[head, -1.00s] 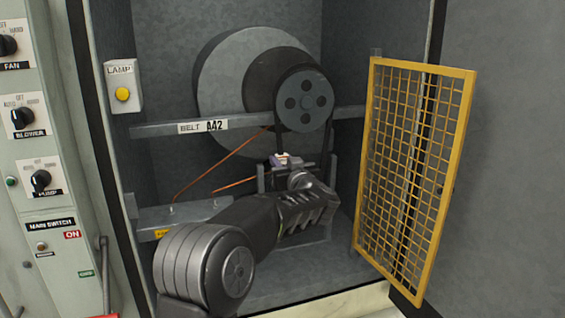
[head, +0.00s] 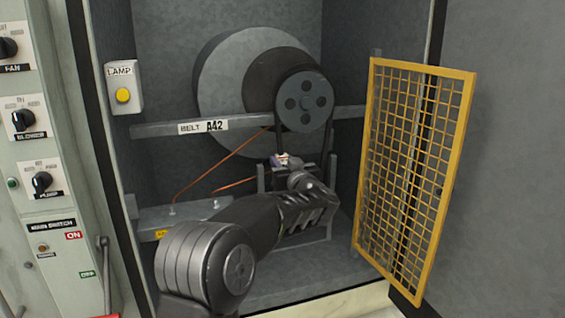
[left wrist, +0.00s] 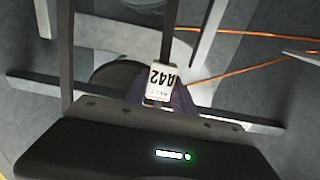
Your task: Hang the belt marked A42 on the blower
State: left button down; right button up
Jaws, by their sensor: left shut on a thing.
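The dark belt (head: 333,138) runs down on both sides of the grey blower pulley (head: 305,98) and looks looped over it. Its white tag marked A42 (left wrist: 157,78) shows upside down in the left wrist view. My left gripper (head: 284,161) is shut on the belt at the tag, below the pulley. My forearm and hand hide much of the lower mounting in the head view. Whether the belt sits around anything lower down, I cannot tell. My right gripper is not in view.
A crossbar with a BELT A42 label (head: 203,126) crosses the cabinet behind the belt. A yellow mesh guard (head: 415,175) stands swung open at right. A lamp box (head: 123,88) and a switch panel (head: 40,170) are at left. Orange wires (head: 225,160) run near my arm.

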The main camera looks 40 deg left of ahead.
pick_arm(q)
jog(key=shift+f, duration=0.65)
dwell(0.5)
jog(key=c, duration=1)
grip_release()
jog(key=shift+o, duration=0.2)
jog(key=b+v, duration=0.2)
jog(key=v, duration=0.6)
jog(key=shift+b, duration=0.35)
